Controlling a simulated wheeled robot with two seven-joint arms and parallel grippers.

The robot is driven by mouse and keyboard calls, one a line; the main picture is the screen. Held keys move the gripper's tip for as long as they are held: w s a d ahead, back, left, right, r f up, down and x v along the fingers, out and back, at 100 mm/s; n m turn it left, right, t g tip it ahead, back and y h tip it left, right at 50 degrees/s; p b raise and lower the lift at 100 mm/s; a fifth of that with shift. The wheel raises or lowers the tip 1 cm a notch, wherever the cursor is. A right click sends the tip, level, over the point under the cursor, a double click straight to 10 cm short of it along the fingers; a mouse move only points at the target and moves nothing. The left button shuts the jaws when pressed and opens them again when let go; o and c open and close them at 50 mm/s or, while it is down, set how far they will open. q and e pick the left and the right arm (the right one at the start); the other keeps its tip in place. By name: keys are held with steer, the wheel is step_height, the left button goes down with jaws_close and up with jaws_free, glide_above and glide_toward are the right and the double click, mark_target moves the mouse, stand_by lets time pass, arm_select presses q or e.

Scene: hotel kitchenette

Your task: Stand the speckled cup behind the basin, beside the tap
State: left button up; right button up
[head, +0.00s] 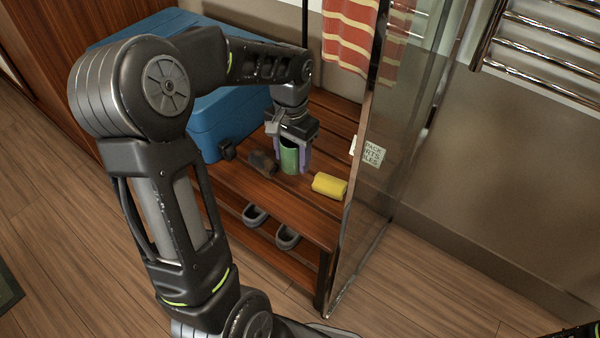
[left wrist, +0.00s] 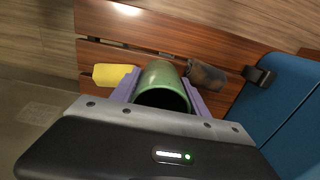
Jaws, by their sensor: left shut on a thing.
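A green cup (head: 289,158), faintly mottled, is between the purple fingers of my left gripper (head: 291,160), which is shut on it. The cup is upright at the slatted wooden bench; I cannot tell whether its base touches the slats. In the left wrist view the green cup (left wrist: 160,85) shows its dark open mouth between the fingers of the left gripper (left wrist: 160,98). No basin or tap is in view. My right gripper is not in view.
On the wooden bench (head: 300,219), a yellow roll (head: 329,186) lies right of the cup and a dark brown mottled object (head: 262,164) left. A blue box (head: 215,125) stands behind left. A glass panel (head: 375,170) borders the bench's right. Grey slippers (head: 287,237) sit below.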

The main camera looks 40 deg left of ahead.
mark_target(293, 186)
arm_select(q)
steer(key=shift+f, duration=1.15)
steer(key=shift+f+b, duration=1.05)
steer(key=shift+f, duration=1.45)
steer(key=shift+f, duration=0.2)
steer(key=o, duration=1.3)
steer(key=shift+r, duration=0.15)
